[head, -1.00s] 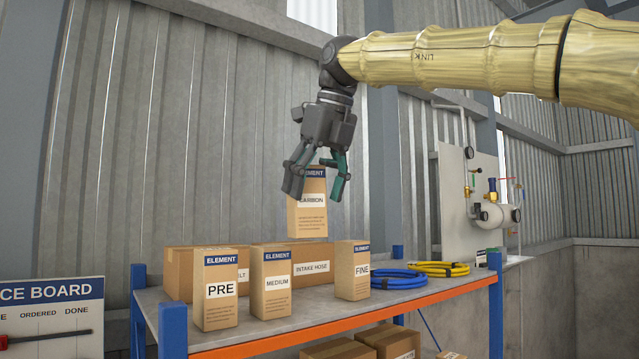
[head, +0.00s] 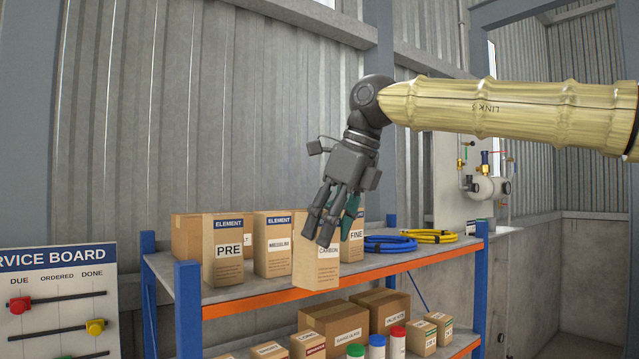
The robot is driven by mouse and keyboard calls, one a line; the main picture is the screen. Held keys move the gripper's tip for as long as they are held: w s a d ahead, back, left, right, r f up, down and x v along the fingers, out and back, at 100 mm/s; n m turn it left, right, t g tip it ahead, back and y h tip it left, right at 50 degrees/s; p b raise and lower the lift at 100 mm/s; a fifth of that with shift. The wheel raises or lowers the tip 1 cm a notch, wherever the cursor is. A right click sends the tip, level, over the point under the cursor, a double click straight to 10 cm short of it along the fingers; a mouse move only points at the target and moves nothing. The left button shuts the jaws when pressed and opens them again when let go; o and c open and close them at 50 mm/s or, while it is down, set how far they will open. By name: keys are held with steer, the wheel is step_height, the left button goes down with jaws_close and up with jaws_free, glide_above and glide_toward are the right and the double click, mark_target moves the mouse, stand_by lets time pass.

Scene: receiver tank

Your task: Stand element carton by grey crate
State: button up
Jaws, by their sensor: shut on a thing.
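My gripper (head: 335,225) is shut on the CARBON element carton (head: 317,272), a tan box with a blue ELEMENT band. The carton is upright with a slight tilt, and hangs in front of the shelf's orange front beam. Its upper part is covered by my fingers. Other element cartons stand on the top shelf behind it: PRE (head: 222,250), MEDIUM (head: 273,245) and FINE (head: 356,238), which is partly hidden by my gripper and the held carton. I see no grey crate in the head view.
The shelf rack (head: 250,302) has blue posts and an orange beam. Blue hose (head: 390,244) and yellow hose (head: 428,236) coils lie at its right. Boxes (head: 336,324) and capped bottles (head: 397,342) fill the lower level. A service board (head: 58,300) stands at left.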

steer(key=s+d+f+n+g+h, duration=0.1)
steer(key=d+f+n, duration=0.4)
steer(key=f, duration=1.8)
steer(key=s+d+f+n+g+h, duration=0.1)
steer(key=s+d+f+n+g, duration=0.2)
steer(key=f+n, duration=0.8)
steer(key=s+d+f+n+g+h, duration=0.2)
steer(key=d+f+n, duration=0.5)
steer(key=f, duration=2.9)
steer(key=shift+s+f+n+g, duration=0.2)
steer(key=shift+s+n+g, duration=0.2)
steer(key=shift+s, duration=0.1)
